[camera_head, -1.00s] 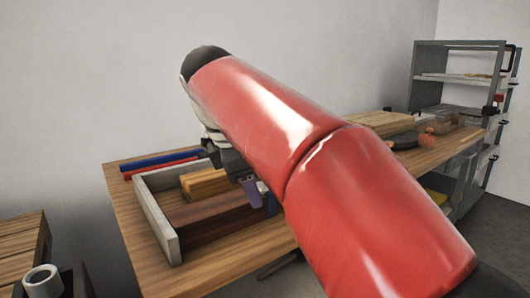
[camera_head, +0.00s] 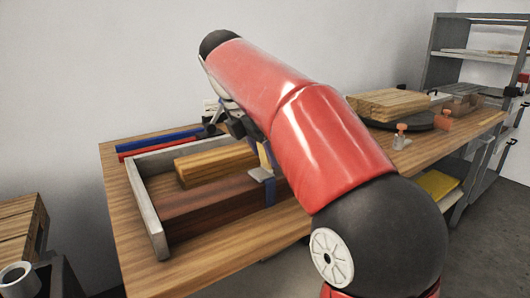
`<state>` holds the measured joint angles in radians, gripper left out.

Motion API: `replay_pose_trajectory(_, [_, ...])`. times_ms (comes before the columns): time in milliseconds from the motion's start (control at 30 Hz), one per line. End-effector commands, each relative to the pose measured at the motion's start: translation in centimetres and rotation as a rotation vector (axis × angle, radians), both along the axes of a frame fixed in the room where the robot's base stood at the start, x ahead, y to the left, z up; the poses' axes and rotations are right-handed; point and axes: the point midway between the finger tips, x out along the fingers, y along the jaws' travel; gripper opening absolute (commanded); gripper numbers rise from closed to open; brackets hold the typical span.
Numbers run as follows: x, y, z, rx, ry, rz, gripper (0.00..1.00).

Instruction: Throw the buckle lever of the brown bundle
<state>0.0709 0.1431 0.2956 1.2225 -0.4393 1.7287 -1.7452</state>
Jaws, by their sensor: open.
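The brown bundle (camera_head: 205,207) is a dark reddish-brown wooden block in a grey-walled tray on the bench. A blue strap (camera_head: 270,192) runs down its right part. A grey buckle (camera_head: 261,174) sits on top of the strap, with a thin upright piece that looks like its lever (camera_head: 264,155). My gripper (camera_head: 236,128) is above and behind the buckle, apart from it as far as I can see. It is open and seems empty. My red arm hides part of it and the bundle's right end.
A lighter wooden block (camera_head: 215,163) lies behind the brown bundle. Blue (camera_head: 160,140) and red (camera_head: 157,149) bars lie behind the tray wall (camera_head: 146,212). Stacked boards (camera_head: 388,104) rest on a dark round plate at the right. The front bench strip is clear.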

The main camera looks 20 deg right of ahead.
Motion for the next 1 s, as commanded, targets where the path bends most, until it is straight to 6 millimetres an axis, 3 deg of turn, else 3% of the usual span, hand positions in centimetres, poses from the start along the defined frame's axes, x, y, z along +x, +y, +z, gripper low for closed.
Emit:
replay_pose_trajectory(400, [0.11,-0.31,-0.86,0.002,-0.001,0.001,0.50])
replay_pose_trajectory(733, [0.11,-0.30,-0.85,0.002,-0.001,0.001,0.06])
replay_pose_trajectory(1000, [0.06,-0.15,-0.89,-0.025,-0.010,0.002,0.06])
